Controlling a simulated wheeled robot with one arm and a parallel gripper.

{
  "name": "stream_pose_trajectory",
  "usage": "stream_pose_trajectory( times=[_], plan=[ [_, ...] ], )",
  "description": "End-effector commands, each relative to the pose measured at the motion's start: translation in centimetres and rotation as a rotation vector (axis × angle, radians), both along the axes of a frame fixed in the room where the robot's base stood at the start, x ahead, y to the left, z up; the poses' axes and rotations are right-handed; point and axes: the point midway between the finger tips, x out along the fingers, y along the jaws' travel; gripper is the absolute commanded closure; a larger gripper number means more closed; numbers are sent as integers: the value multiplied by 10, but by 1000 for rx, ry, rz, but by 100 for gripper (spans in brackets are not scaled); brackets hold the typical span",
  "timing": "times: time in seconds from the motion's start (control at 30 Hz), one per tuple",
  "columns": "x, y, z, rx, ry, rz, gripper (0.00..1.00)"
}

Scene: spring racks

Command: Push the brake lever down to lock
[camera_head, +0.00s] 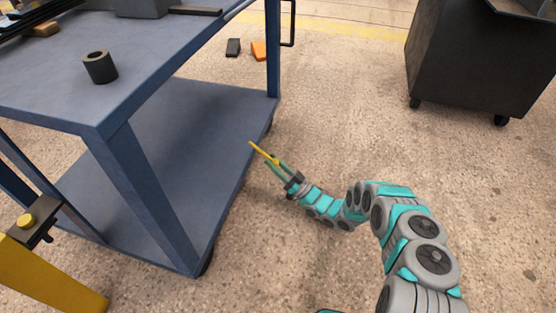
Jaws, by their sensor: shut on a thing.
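The blue cart (185,120) stands at the left, with an upper and a lower shelf. Dark caster wheels show under its near corner (207,262) and its far right corner (268,124). I cannot make out a brake lever for certain on either caster. My gripper (276,163) is beside the right edge of the lower shelf. Its greenish fingers are shut on a thin yellow bar (261,151), which points up and left. I cannot tell whether the bar is loose or joined to the cart.
A black roll (100,67) stands on the cart's upper shelf. A dark block (233,47) and an orange block (258,50) lie on the floor behind. A dark wheeled cabinet (480,65) stands at back right. A yellow frame (45,268) is at lower left. Floor between cart and cabinet is clear.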

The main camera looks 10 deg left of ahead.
Motion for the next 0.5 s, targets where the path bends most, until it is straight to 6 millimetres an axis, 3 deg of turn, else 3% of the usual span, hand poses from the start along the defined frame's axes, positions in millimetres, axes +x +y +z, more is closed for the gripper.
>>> stream_pose_trajectory(
  times=[0.37, 0.4, 0.5],
  plan=[
    [0, 1, 2, 6, -4, 1, 100],
    [0, 1, 2, 6, -4, 1, 61],
    [0, 1, 2, 6, -2, 1, 50]
  ],
)
